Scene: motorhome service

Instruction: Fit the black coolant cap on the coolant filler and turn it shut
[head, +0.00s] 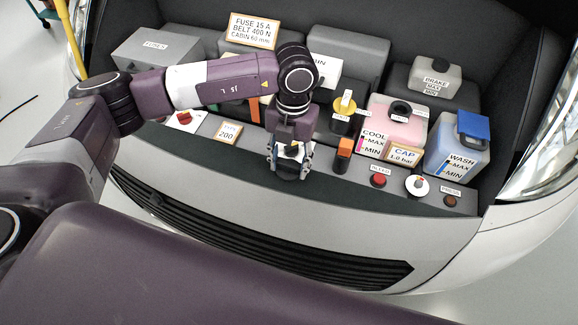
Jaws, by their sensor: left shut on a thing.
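The pink coolant tank (386,128) stands right of centre in the front bay, with a "COOL MAX MIN" label. Its black round filler (400,108) is on top; I cannot tell its inside at this size. My left gripper (289,168) points down over the front ledge, left of the tank and well apart from it. It is shut on a small dark thing that looks like the black coolant cap, mostly hidden by the fingers. My right gripper is not in view.
An orange-handled part (344,147) and a yellow-topped black filler (343,104) stand between my gripper and the tank. A "CAP 1.0 bar" sign (403,155) stands before the tank. The blue-capped washer tank (458,145) is to the right. Red button (378,180) on the ledge.

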